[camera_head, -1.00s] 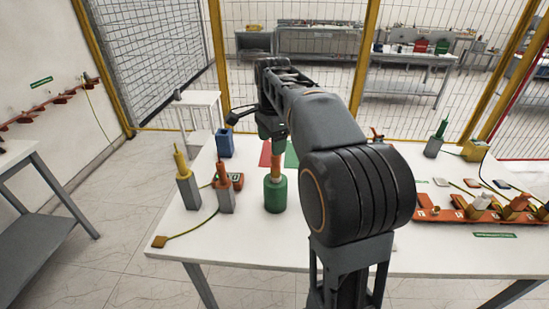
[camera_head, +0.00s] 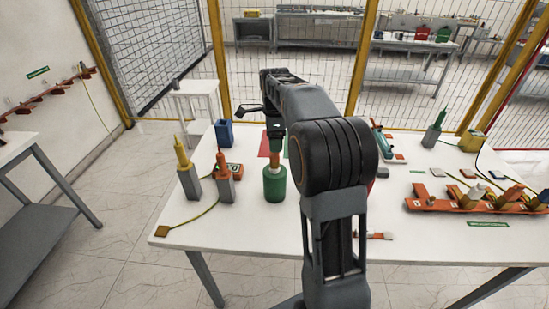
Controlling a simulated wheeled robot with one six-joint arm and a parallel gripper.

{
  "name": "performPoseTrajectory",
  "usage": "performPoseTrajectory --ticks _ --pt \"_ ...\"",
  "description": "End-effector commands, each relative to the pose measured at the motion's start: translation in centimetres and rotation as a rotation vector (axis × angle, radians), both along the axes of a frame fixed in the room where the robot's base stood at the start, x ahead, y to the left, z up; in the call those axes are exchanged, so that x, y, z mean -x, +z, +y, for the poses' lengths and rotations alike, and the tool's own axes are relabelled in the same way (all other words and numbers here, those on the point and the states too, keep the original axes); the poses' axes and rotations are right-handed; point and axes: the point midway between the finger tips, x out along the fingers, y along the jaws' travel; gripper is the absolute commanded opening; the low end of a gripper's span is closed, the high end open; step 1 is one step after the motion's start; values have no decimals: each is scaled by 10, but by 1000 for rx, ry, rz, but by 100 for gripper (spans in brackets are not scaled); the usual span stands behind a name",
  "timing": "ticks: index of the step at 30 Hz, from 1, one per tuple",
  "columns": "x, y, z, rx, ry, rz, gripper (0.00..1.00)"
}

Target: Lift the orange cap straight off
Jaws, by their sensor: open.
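A green cylinder (camera_head: 274,186) stands upright on the white table, left of my arm. An orange cap (camera_head: 273,160) shows at its top. My gripper (camera_head: 274,147) is just above the orange cap, pointing down and open. The fingertips are small and dark here, so I cannot tell whether they touch the cap or stand around it. To the left, another orange-topped piece (camera_head: 223,164) stands on a grey block.
A yellow-topped grey block (camera_head: 187,172), a blue container (camera_head: 224,134) and an orange-red device (camera_head: 233,170) stand to the left. A red rack (camera_head: 465,203) with several pieces lies on the right. The table's front middle is mostly clear.

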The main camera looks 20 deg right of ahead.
Motion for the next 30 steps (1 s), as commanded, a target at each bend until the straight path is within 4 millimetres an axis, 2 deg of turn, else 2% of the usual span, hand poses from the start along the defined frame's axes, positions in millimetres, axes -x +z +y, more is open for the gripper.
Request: performPoseTrajectory --ticks 12,21,23,30 --pt "-1 -47 0 -1 1 2 66" --pt "-1 -52 0 0 1 1 66" --pt "-1 -51 0 0 1 1 62" --pt "-1 -51 0 0 1 1 39"
